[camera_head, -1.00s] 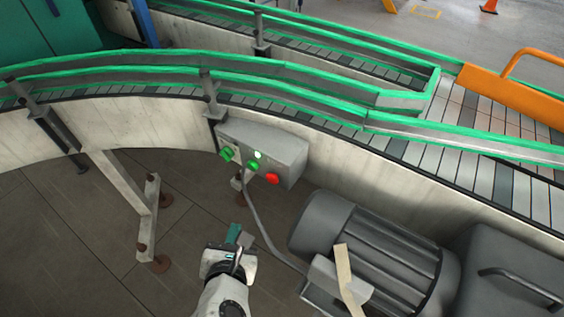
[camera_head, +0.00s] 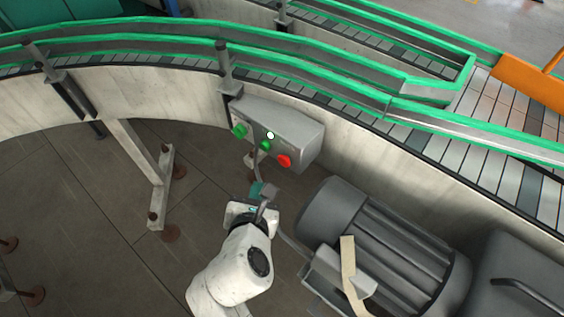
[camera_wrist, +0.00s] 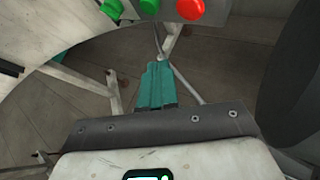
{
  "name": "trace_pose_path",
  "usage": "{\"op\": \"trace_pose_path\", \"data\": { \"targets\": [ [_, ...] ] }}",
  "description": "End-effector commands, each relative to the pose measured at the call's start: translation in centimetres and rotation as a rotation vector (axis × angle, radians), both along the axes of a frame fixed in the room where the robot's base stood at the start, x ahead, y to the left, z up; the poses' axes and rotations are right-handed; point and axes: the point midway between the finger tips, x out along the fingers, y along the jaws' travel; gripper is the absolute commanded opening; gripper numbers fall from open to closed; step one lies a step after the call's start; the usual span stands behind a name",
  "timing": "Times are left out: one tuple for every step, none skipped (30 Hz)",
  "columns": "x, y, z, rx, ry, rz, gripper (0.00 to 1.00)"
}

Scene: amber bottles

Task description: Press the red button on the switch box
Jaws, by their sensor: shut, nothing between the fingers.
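The grey switch box (camera_head: 290,128) is fixed to the side wall of the curved conveyor. Its red button (camera_head: 285,161) is at the right end of its front face, beside green buttons (camera_head: 265,145) and a lit white lamp (camera_head: 270,135). My gripper (camera_head: 257,188) is below the box, apart from it. In the wrist view its teal fingers (camera_wrist: 157,84) are together with nothing between them. The red button (camera_wrist: 190,9) shows there at the top edge, right of and beyond the fingertips. The upper part of the box is cut off in that view.
A large grey motor (camera_head: 385,240) stands right of my arm, close to it. A conveyor support leg (camera_head: 140,160) stands to the left. The conveyor with green rails (camera_head: 300,50) runs above the box. Floor between the leg and my arm is clear.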

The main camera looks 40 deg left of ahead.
Motion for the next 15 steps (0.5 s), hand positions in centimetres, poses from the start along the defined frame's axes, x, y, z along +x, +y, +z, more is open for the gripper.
{"op": "trace_pose_path", "data": {
  "targets": [
    [0.8,-0.1,-0.1,0.002,0.000,-0.004,0.00],
    [1.2,-0.1,-0.1,0.001,-0.001,-0.003,0.00],
    [1.7,-0.1,-0.1,0.002,0.001,-0.002,0.00],
    [2.1,-0.2,-0.1,0.001,-0.001,-0.003,0.00],
    [2.5,-0.2,-0.1,0.002,0.000,-0.004,0.00],
    [2.9,-0.3,0.2,0.001,0.000,-0.004,0.00],
    [3.3,-0.3,0.2,-0.001,0.000,-0.003,0.00],
    [3.5,-0.3,0.2,0.000,0.000,-0.002,0.00],
    [3.9,-0.4,0.2,-0.001,0.000,-0.003,0.00],
    [4.2,-0.4,0.2,-0.001,0.000,-0.004,0.00],
    [4.4,-0.4,0.2,-0.001,0.000,-0.003,0.00],
    [4.6,-0.4,0.2,0.000,0.000,-0.002,0.00],
    [4.7,-0.4,0.2,0.001,0.000,-0.002,0.00],
    [4.8,-0.4,0.1,0.001,0.000,-0.002,0.00],
    [5.0,-0.4,0.1,0.000,0.000,-0.001,0.00]
  ]
}}
